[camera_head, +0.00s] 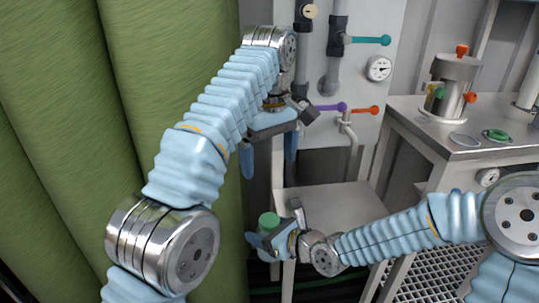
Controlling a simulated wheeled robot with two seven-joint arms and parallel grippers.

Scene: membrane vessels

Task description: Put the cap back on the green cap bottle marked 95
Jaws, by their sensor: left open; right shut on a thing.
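A green cap (268,219) shows as a round green top just above my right gripper (266,243). My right gripper is shut on what appears to be the bottle under this green top, at the lower middle of the view. The fingers hide the bottle's body, and no 95 marking is readable. I cannot tell how well the cap is seated. My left gripper (270,160) is open and empty, with its fingers pointing down, above the green top and apart from it.
A grey shelf (335,210) stands behind the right gripper. A panel with pipes, a gauge (379,68) and coloured valve handles (371,40) is at the back. A metal bench (440,135) at right carries a steel vessel (455,85) and a green ring (497,135). A green curtain (60,130) fills the left.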

